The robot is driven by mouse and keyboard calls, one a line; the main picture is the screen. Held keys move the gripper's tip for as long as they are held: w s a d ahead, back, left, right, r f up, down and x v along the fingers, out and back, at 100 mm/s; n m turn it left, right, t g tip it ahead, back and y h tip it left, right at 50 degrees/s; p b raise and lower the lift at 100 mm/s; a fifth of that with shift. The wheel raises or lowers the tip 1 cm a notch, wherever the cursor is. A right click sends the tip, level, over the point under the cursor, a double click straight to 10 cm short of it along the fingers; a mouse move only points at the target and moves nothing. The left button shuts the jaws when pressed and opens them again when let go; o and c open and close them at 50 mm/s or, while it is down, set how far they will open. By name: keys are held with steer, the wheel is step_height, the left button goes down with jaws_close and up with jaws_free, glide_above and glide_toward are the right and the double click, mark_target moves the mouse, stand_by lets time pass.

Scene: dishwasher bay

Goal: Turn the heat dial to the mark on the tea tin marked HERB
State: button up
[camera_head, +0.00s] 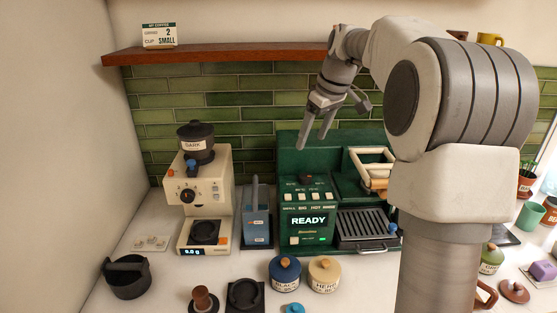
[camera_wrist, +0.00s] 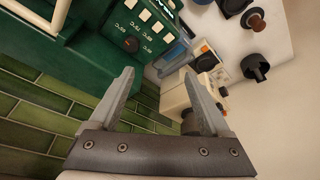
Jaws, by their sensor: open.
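The cream tea tin marked HERB (camera_head: 324,275) stands upright on the counter in front of the green machine (camera_head: 290,235); any heat mark on it is too small to read. A blue tin marked BLACK (camera_head: 285,274) stands just left of it. A small dark knob with an orange-red middle, which looks like the heat dial (camera_wrist: 131,44), is on the machine's panel in the wrist view; its setting is unreadable. My gripper (camera_head: 312,143) is open and empty, above and apart from the panel. In the wrist view the open fingers (camera_wrist: 158,75) straddle bare view below the dial.
A cream grinder (camera_head: 222,215) with its own dial stands left, with a blue caddy (camera_head: 257,222) between it and the machine. The machine's screen reads READY. A wooden shelf (camera_head: 220,53) with a card (camera_head: 159,35) runs above. My arm hides the machine's right side.

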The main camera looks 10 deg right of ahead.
steer(key=w+d+f+n+p, duration=0.1)
steer(key=w+d+f, duration=0.1)
steer(key=w+d, duration=0.35)
steer(key=p, duration=0.2)
glide_toward(305, 176)
steer(key=shift+y, duration=0.4)
steer(key=x, duration=0.8)
steer(key=shift+d+f, duration=0.35)
jaws_close()
